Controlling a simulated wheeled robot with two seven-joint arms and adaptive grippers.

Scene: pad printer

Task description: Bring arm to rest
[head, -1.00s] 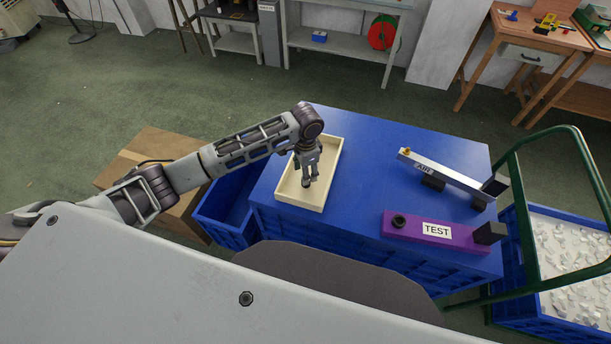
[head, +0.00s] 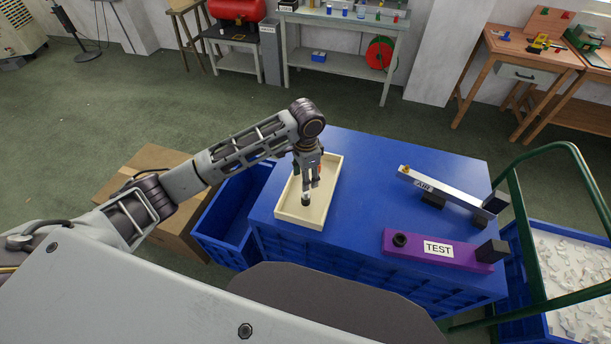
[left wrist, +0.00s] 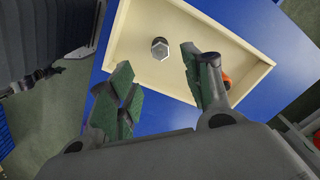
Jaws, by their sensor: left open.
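My left gripper (head: 309,183) is over the cream tray (head: 283,214) on the blue table. Its fingers also show in the left wrist view (left wrist: 160,90), spread apart with nothing between them. A small part with a hexagonal metal top and dark base (left wrist: 160,48) stands in the tray just beyond the fingertips; in the head view it shows below the fingers (head: 306,199). A small orange-red thing (left wrist: 227,80) lies in the tray, partly hidden behind one finger. My right gripper is not in view.
A grey bar labelled AIR (head: 445,191) and a purple block labelled TEST (head: 465,252) sit on the blue table (head: 365,180), right of the tray. An empty blue crate (head: 225,240) and cardboard box (head: 150,160) stand left. A green-railed cart (head: 515,200) stands right.

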